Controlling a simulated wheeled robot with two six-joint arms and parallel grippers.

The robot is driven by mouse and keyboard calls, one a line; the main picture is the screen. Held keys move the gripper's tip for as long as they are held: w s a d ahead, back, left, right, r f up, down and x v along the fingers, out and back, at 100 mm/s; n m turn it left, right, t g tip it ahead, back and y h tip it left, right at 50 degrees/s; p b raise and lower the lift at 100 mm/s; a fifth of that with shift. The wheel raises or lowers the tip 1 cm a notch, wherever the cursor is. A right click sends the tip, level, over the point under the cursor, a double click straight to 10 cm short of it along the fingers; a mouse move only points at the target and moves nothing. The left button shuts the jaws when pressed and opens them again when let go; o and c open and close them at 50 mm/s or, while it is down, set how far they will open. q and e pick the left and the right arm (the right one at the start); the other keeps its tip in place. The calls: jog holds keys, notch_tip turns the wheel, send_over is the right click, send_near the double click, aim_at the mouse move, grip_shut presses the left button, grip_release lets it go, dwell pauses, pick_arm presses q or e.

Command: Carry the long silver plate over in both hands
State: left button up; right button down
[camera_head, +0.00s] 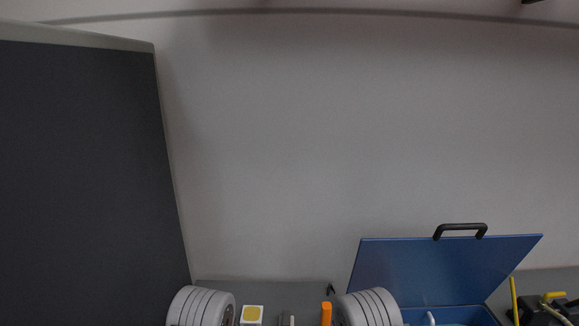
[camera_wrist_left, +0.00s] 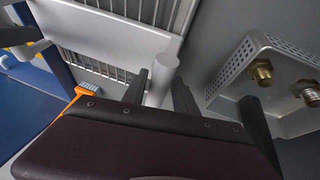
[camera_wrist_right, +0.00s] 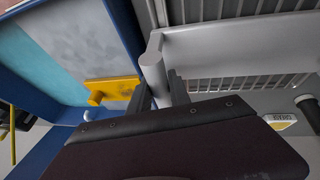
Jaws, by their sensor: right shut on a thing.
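The long silver plate (camera_wrist_left: 105,30) shows in the left wrist view as a pale grey slab over a slatted surface, with a round upright post (camera_wrist_left: 161,78) at its end. In the right wrist view the plate (camera_wrist_right: 225,43) runs off to the right from another round post (camera_wrist_right: 152,75). My right gripper (camera_wrist_right: 159,90) is shut on that post. My left gripper (camera_wrist_left: 160,92) has its fingers on either side of its post, with a small gap at the right finger; it looks open. Neither gripper nor the plate shows in the head view.
A blue box with a raised lid (camera_head: 440,272) stands at the lower right of the head view. Ribbed wheels (camera_head: 201,307) are at the bottom edge. A perforated grey box with brass fittings (camera_wrist_left: 270,75) is right of my left gripper. A yellow handle (camera_wrist_right: 112,88) is left of my right gripper.

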jog(key=c, duration=1.5)
grip_release()
jog(key=shift+o, duration=0.2)
